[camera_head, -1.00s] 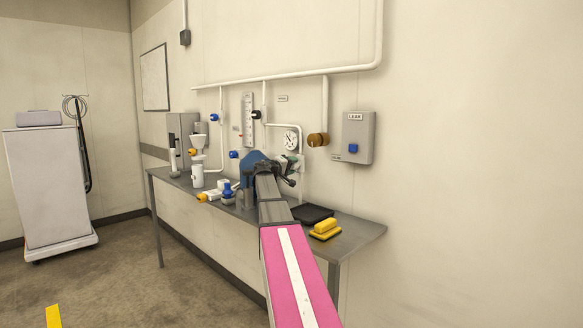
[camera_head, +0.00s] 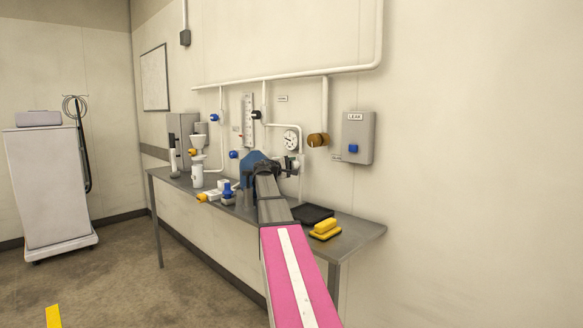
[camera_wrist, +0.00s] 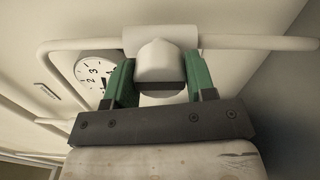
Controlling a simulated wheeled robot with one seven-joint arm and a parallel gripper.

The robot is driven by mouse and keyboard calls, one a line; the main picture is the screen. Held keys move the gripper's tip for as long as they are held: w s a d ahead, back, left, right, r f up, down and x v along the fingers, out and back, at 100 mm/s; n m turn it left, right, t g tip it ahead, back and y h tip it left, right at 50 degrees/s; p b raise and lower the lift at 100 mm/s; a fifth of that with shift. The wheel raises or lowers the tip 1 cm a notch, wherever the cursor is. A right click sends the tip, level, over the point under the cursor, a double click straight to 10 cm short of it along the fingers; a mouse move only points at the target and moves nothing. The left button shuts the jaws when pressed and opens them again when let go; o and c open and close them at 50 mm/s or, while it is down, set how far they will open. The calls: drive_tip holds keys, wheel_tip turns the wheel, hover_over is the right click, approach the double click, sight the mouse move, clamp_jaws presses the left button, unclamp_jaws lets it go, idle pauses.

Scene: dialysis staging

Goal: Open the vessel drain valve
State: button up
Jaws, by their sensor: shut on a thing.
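In the wrist view my gripper (camera_wrist: 161,64) has its two green fingers on either side of a white, blunt-ended valve knob (camera_wrist: 160,60) with a dark lower face. It is shut on this knob. The knob sits on a collar of a white pipe (camera_wrist: 255,42) that runs across the view. In the head view my gripper (camera_head: 287,168) is at the wall piping just below the round gauge (camera_head: 291,140). My arm hides most of the knob there, and I can read no label naming the valve.
A grey bench (camera_head: 355,238) runs along the wall below. A black tray (camera_head: 313,213) and a yellow block (camera_head: 325,229) lie right of my arm. White fittings with a blue part (camera_head: 227,190) stand left. A LEAK box (camera_head: 357,138) and brown valve (camera_head: 318,139) are on the wall.

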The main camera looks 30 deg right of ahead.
idle(0.3)
drive_tip(key=o, duration=0.9)
drive_tip(key=shift+a, duration=0.1)
drive_tip(key=v, duration=1)
drive_tip(key=shift+s+a, duration=0.15)
drive_tip(key=shift+a, duration=0.15)
